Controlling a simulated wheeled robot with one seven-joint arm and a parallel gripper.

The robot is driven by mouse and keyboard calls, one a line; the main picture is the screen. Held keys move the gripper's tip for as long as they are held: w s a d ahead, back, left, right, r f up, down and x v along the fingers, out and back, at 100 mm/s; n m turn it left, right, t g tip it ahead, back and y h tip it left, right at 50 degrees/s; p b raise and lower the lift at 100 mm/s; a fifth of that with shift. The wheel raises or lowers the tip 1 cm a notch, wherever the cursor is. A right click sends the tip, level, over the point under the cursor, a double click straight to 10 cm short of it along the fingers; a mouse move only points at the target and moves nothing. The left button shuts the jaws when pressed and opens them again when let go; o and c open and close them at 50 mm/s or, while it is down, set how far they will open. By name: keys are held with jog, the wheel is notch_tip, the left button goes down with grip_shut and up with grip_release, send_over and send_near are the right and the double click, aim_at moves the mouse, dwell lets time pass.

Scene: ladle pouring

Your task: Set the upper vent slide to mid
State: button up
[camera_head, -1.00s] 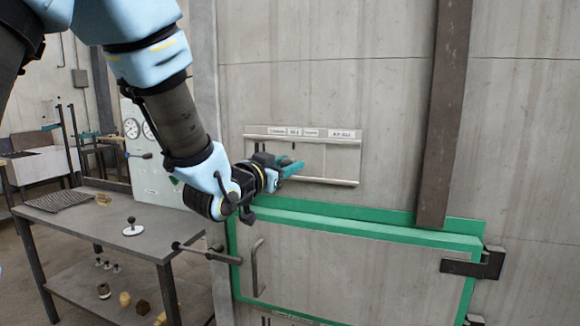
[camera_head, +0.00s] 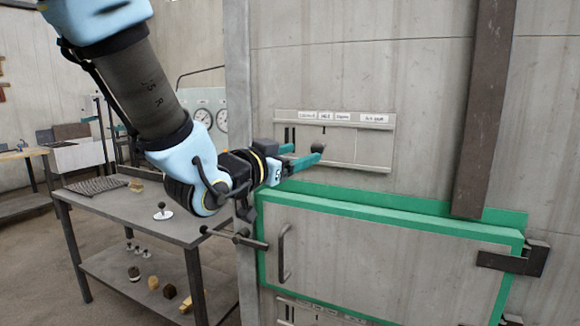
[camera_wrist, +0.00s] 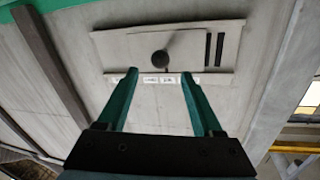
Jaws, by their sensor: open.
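The upper vent (camera_head: 344,153) is a pale plate with a sliding panel between two rails on the grey wall, with small labels (camera_head: 325,116) along its top rail. The slide's round dark knob (camera_head: 318,147) stands out from the panel. In the wrist view the knob (camera_wrist: 161,58) lies ahead of and between the fingers, with dark slots (camera_wrist: 214,47) to its right. My gripper (camera_head: 303,156) is open in front of the vent, with green fingers close to the knob. In the wrist view the fingers (camera_wrist: 161,78) frame the labels. I cannot tell whether either finger touches the knob.
A green-framed door (camera_head: 385,250) with a vertical handle (camera_head: 283,253) sits below the vent. A dark vertical beam (camera_head: 484,110) stands to the right. A metal table (camera_head: 130,208) with small parts is at the left. Another vent's labels show at the bottom edge.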

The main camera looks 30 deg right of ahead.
jog(key=shift+b+v, duration=1.35)
jog(key=shift+b, duration=0.05)
jog(key=w+a+f+n+t+y, duration=0.1)
jog(key=w+a+f+n+y, duration=0.3)
jog(key=w+a+f+y, duration=0.45)
jog(key=w+a+f+n+t+y, duration=0.1)
jog(key=w+a+f+n+y, duration=0.3)
jog(key=a+f, duration=0.5)
jog(key=s+a+f+n+g+y, duration=0.2)
jog(key=s+a+f+n+g, duration=0.1)
jog(key=a, duration=0.7)
jog(key=s+a+f+n+g+y, duration=0.2)
jog(key=s+a+f+n+g, duration=0.1)
jog(key=a, duration=0.6)
jog(key=shift+s+a+f+n+g, duration=0.4)
jog(key=shift+s+f+g, duration=0.3)
jog(key=shift+s, duration=0.35)
